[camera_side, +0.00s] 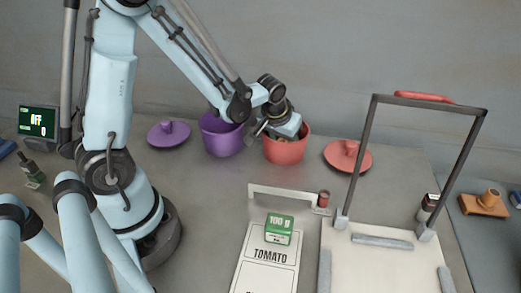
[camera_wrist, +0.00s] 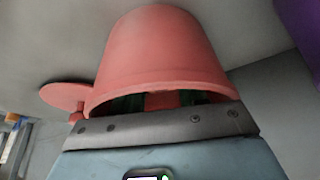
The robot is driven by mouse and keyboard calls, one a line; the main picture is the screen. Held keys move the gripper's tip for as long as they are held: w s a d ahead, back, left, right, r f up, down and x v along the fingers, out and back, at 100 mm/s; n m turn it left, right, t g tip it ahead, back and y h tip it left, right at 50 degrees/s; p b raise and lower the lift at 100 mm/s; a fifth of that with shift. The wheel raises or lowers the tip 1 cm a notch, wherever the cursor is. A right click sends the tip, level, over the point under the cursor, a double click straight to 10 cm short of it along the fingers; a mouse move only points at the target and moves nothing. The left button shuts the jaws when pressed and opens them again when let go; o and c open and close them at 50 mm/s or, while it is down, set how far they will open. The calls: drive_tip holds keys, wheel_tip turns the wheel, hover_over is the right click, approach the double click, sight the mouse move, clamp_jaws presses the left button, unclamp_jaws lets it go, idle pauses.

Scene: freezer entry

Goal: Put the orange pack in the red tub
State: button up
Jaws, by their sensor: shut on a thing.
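The red tub (camera_side: 286,150) stands upright on the table, right of the purple tub. My gripper (camera_side: 281,136) is over its mouth, with the fingertips at or just inside the rim. In the wrist view the red tub (camera_wrist: 165,50) fills the upper middle, and my gripper (camera_wrist: 160,102) reaches into its opening. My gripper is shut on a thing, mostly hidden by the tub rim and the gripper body. An orange-red patch shows between dark green shapes there; I cannot tell clearly whether it is the orange pack or the tub's inner wall.
A purple tub (camera_side: 221,135) and purple lid (camera_side: 169,134) stand left of the red tub. A red lid (camera_side: 348,156) lies to its right. In front are a green pack (camera_side: 279,229) on a TOMATO-labelled board (camera_side: 268,270) and a tall dark frame (camera_side: 363,150).

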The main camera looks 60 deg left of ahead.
drive_tip(key=shift+f, duration=0.25)
drive_tip(key=o, duration=0.8)
drive_tip(key=shift+c, duration=0.2)
drive_tip(key=shift+r, duration=0.1)
drive_tip(key=v, duration=1.2)
drive_tip(key=s+d+r+m+t+h, duration=0.1)
drive_tip(key=s+d+m+t, duration=0.2)
drive_tip(key=s, duration=0.3)
drive_tip(key=shift+s+d+r+m+h, duration=0.2)
drive_tip(key=shift+d+r+m+h, duration=0.2)
drive_tip(key=shift+m, duration=0.4)
